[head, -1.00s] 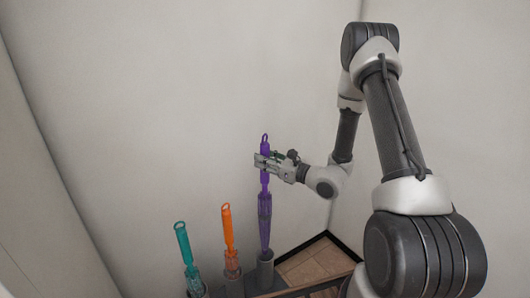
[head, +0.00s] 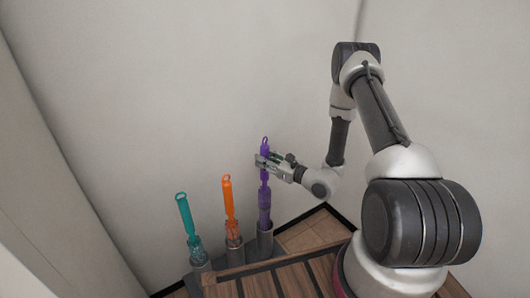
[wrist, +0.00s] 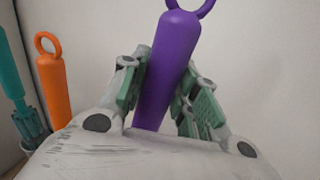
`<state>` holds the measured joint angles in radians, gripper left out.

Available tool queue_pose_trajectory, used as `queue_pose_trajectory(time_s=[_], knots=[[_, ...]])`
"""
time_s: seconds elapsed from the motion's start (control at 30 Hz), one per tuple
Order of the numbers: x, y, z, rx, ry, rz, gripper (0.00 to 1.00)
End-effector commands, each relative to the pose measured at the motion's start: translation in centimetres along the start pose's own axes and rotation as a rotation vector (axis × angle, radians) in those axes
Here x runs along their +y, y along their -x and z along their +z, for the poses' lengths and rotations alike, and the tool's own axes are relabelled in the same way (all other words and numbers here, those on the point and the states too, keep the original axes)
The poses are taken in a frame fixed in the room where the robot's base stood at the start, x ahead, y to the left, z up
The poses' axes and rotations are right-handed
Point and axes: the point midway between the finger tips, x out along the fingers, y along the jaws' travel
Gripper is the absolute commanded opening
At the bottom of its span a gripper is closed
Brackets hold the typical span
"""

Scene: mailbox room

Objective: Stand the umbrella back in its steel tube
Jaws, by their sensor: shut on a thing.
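The purple umbrella (head: 265,200) stands upright at the right of the row in the head view. Its lower end goes into the mouth of a grey steel tube (head: 265,242), and the part inside is hidden. More of it shows above its tube than with the other umbrellas. My gripper (head: 262,160) is shut on its handle, just below the loop at the top. In the wrist view the purple handle (wrist: 168,65) lies between the two finger pads and leans slightly to the right.
An orange umbrella (head: 228,198) and a teal umbrella (head: 186,215) stand in tubes to the left. A wooden slatted surface (head: 285,281) lies in front of the tubes. Pale walls (head: 120,90) close in behind.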

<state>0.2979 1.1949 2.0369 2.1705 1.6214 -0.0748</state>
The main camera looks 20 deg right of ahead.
Motion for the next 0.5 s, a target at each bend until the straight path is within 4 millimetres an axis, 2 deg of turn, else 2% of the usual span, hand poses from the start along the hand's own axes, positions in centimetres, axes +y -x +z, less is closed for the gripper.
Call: queue_pose_trajectory(time_s=[0.3,0.5], knots=[[0.1,0.0,-3.9,0.0,-0.002,0.0,0.0],[0.0,0.0,-5.5,-0.001,-0.001,0.0,0.0]])
